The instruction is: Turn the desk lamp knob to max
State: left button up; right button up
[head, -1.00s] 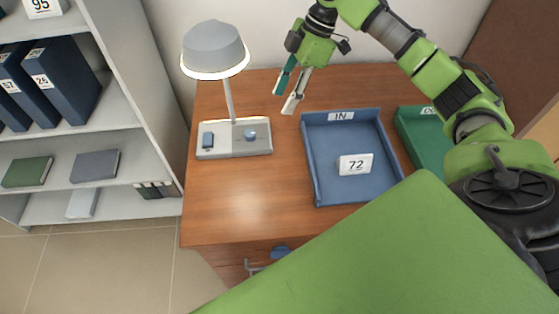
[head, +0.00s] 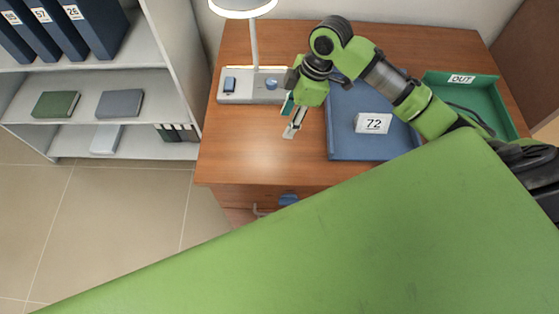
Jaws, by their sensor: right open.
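The desk lamp (head: 253,50) stands at the back left of the wooden desk, its shade cut off by the top edge of the head view. Its light grey base (head: 250,98) carries a dark blue switch (head: 230,85) on the left and a round blue knob (head: 271,85) on the right. My right gripper (head: 290,125) is open and empty, pointing down in front of the base's right end, to the right of and nearer than the knob. Its body hides the right end of the base. My left gripper is not in view.
A blue tray (head: 340,148) holding a card marked 72 (head: 373,123) lies right of my gripper. A green OUT tray (head: 488,98) is farther right. Shelves with binders (head: 95,25) stand at the left. The desk's front left (head: 240,155) is clear.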

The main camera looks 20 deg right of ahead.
jog(key=s+a+f+m, duration=0.1)
jog(key=s+a+f, duration=0.1)
jog(key=s, duration=0.1)
jog(key=s+a+f+m, duration=0.1)
jog(key=s+a+f, duration=0.2)
jog(key=shift+a+f+t, duration=0.15)
jog(key=shift+a+t, duration=0.1)
jog(key=shift+t, duration=0.15)
jog(key=shift+s+a+f+m, duration=0.2)
jog(key=shift+s+m, duration=0.15)
jog(key=shift+s, duration=0.1)
jog(key=shift+s+a+f+m, duration=0.15)
jog(key=shift+s+f+m, duration=0.05)
jog(key=shift+s+m, duration=0.2)
